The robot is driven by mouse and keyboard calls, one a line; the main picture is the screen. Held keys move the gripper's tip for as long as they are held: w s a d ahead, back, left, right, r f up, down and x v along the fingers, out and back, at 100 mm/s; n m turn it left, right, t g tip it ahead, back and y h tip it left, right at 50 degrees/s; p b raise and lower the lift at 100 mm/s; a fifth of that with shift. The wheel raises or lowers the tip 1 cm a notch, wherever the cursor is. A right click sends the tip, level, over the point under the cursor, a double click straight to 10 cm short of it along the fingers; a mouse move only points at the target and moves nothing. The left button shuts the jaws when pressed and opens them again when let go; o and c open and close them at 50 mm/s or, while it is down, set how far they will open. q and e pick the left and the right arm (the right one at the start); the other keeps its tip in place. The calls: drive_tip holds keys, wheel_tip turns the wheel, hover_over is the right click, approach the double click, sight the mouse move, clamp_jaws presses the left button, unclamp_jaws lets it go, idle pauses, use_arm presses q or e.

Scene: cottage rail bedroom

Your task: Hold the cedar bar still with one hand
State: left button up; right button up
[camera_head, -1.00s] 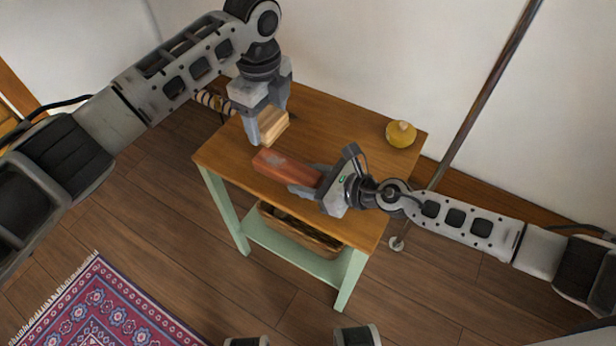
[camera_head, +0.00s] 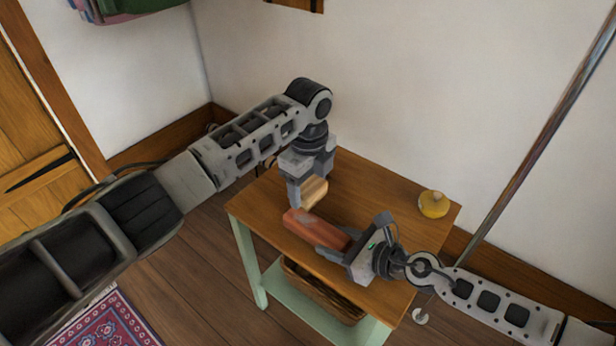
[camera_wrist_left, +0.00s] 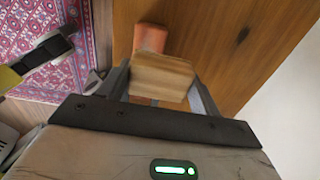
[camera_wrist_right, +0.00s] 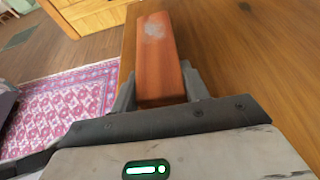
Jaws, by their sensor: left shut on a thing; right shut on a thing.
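The cedar bar (camera_head: 304,223) is a long reddish-brown block over the wooden table top (camera_head: 378,205). My right gripper (camera_head: 336,243) is shut on it, with a finger on each side. The bar's free end points left in the head view. In the right wrist view the bar (camera_wrist_right: 158,70) has a pale, scuffed patch near its far end. My left gripper (camera_head: 305,190) is shut on a pale wooden block (camera_head: 315,193), close to the bar's free end. In the left wrist view the pale block (camera_wrist_left: 161,77) hides part of the bar (camera_wrist_left: 151,38). I cannot tell whether block and bar touch.
A yellow rounded object (camera_head: 433,204) stands at the table's back right corner. A wicker basket (camera_head: 320,292) sits on the green lower shelf. A metal pole (camera_head: 530,155) leans at the right. A patterned rug (camera_head: 105,325) lies on the floor at lower left.

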sight(308, 213)
use_arm(q)
drive_tip(key=shift+f, duration=2.75)
drive_tip(key=shift+s+a+r, duration=0.1)
drive_tip(key=shift+s+a, duration=0.4)
drive_tip(key=shift+s, duration=0.15)
drive_tip(key=shift+c, duration=0.4)
drive_tip(key=shift+s+a, duration=0.65)
drive_tip(key=shift+s, duration=0.15)
drive_tip(key=shift+r, duration=0.1)
drive_tip(key=shift+w+d, duration=1.2)
drive_tip(key=shift+w, duration=0.3)
drive_tip(key=shift+s+a+f, duration=0.2)
drive_tip(key=shift+s+a+r, duration=0.1)
drive_tip(key=shift+s+a, duration=0.4)
drive_tip(key=shift+s, duration=0.25)
drive_tip(key=shift+s+a, duration=0.5)
drive_tip(key=shift+s, duration=0.2)
drive_tip(key=shift+w+d, duration=0.6)
drive_tip(key=shift+w, duration=0.2)
drive_tip(key=shift+w+d, duration=0.55)
drive_tip(key=shift+w, duration=0.2)
drive_tip(key=shift+w+r, duration=0.1)
drive_tip(key=shift+r, duration=4)
